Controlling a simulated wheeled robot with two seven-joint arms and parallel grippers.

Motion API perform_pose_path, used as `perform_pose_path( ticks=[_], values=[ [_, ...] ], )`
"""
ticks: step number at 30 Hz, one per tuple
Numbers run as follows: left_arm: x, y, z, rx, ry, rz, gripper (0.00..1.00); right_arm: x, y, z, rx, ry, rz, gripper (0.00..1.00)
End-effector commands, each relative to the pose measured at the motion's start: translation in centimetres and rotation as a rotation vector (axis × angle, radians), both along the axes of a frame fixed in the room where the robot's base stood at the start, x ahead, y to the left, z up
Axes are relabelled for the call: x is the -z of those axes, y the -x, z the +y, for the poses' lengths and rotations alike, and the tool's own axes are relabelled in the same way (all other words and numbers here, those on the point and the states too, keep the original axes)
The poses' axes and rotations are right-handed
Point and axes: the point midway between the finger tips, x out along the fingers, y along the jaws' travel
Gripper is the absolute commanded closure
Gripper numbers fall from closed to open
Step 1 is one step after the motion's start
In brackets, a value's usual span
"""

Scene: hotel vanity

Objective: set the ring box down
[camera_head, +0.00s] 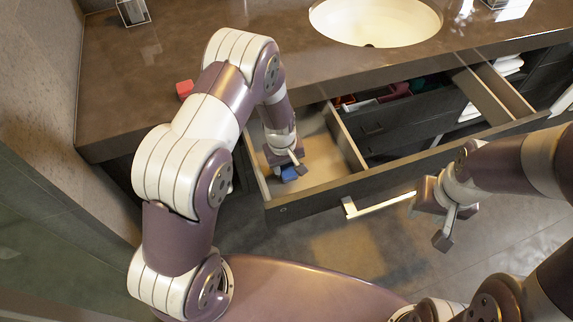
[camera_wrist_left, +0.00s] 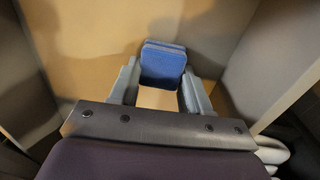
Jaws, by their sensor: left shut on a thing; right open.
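The ring box, a small blue block (camera_head: 289,174), is in the left compartment of the open drawer (camera_head: 325,181) in the head view. My left gripper (camera_head: 287,168) reaches down into that compartment and is shut on it. In the left wrist view the blue box (camera_wrist_left: 163,64) sits between the two fingers (camera_wrist_left: 158,88), above the pale drawer floor (camera_wrist_left: 160,98). I cannot tell whether the box touches the floor. My right gripper (camera_head: 440,215) is open and empty, in front of the drawer beside its pale bar handle (camera_head: 380,205).
A small red block (camera_head: 184,89) lies on the brown counter (camera_head: 120,100) near its front edge. A white sink (camera_head: 375,22) is set in the counter. Drawer dividers (camera_head: 347,140) wall the left compartment. Dark lower drawers hold coloured items (camera_head: 395,91) and white towels (camera_head: 508,65).

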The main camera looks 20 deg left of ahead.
Motion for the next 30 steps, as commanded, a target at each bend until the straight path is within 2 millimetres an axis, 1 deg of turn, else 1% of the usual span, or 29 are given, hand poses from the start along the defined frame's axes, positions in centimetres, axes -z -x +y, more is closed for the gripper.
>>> perform_pose_path(
  ticks=[2, 3, 4, 5, 13, 16, 17, 24, 27, 30],
  values=[
    [0.4, 0.0, 0.0, 0.000, 0.000, 0.000, 0.87, 0.3, 0.0, 0.0, 0.000, 0.000, 0.000, 0.57],
    [0.2, 0.0, 0.0, 0.000, 0.000, 0.000, 0.43, 0.2, 0.0, 0.0, 0.000, 0.000, 0.000, 0.57],
    [0.2, 0.0, 0.0, 0.000, 0.000, 0.000, 0.33, 0.2, 0.0, 0.0, 0.000, 0.000, 0.000, 0.57],
    [0.2, 0.0, 0.0, 0.000, 0.000, 0.000, 0.27, 0.2, 0.0, 0.0, 0.000, 0.000, 0.000, 0.57],
    [0.1, 0.0, 0.0, 0.000, 0.000, 0.000, 0.27, 0.1, 0.0, 0.0, 0.000, 0.000, 0.000, 0.57],
    [-0.9, 0.0, 0.0, 0.001, 0.000, -0.001, 0.27, -0.2, 0.0, 0.0, 0.000, 0.000, 0.000, 0.57],
    [-1.5, 0.0, 0.1, 0.002, 0.000, -0.003, 0.27, -0.3, 0.0, 0.0, 0.000, 0.000, 0.000, 0.57],
    [-7.9, 0.3, 0.6, 0.001, 0.000, -0.004, 0.27, -0.9, 0.0, 0.0, 0.000, 0.000, 0.000, 0.57],
    [-10.0, 0.4, 0.7, 0.000, 0.000, -0.004, 0.27, -1.1, 0.0, 0.0, 0.000, 0.000, 0.000, 0.57],
    [-11.3, 0.5, 0.9, 0.000, 0.000, -0.001, 0.27, -1.1, 0.0, 0.0, 0.000, 0.000, 0.000, 0.57]
  ],
)
